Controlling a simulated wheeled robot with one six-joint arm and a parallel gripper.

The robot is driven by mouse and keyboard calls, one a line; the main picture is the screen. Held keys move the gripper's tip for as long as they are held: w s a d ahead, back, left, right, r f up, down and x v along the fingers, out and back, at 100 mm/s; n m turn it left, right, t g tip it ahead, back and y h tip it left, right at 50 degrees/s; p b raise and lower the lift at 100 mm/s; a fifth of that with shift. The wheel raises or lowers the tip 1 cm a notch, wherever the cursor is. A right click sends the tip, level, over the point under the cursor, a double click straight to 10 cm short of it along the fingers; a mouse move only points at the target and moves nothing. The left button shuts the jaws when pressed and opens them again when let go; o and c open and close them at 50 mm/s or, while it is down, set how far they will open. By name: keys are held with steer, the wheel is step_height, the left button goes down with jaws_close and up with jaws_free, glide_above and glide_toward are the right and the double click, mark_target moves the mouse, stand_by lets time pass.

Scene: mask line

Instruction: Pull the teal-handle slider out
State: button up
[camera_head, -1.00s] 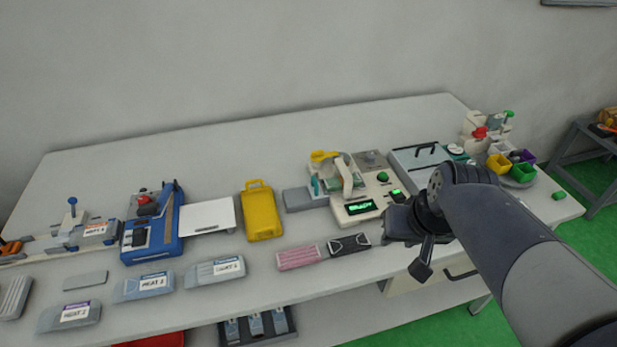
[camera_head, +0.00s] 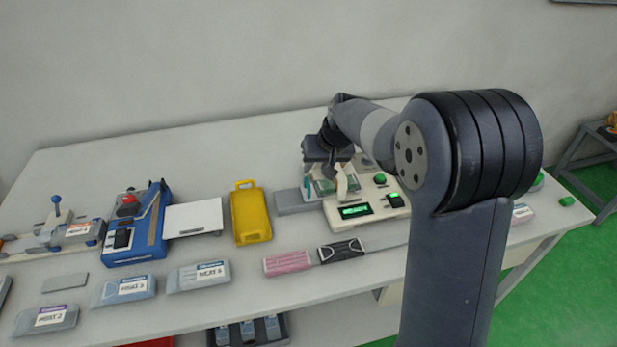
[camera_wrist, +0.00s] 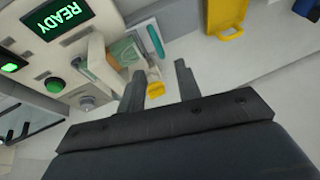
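The teal handle (camera_head: 307,187) is a small upright bar at the left side of the cream machine (camera_head: 342,220). It also shows in the wrist view (camera_wrist: 155,41), beside the machine's pale slot area and beyond my fingertips. The slider body behind the handle is mostly hidden. My gripper (camera_head: 326,155) hangs above the machine's left part. In the wrist view my gripper (camera_wrist: 159,72) is open, its two fingers apart and not touching the teal handle. A yellow knob (camera_wrist: 155,90) appears between the fingers, seemingly below them.
The machine's green screen reads READY (camera_wrist: 58,18), with a green button (camera_head: 380,179) nearby. A grey block (camera_head: 295,202) adjoins the machine's left side. A yellow case (camera_head: 250,215) stands farther left. Pink (camera_head: 288,263) and black (camera_head: 341,250) packs lie in front.

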mark_target(307, 181)
steer(key=x, duration=0.7)
steer(key=shift+f+p, duration=0.1)
steer(key=shift+p, duration=0.25)
steer(key=shift+c, duration=0.2)
jaws_close()
steer(key=shift+a, duration=0.1)
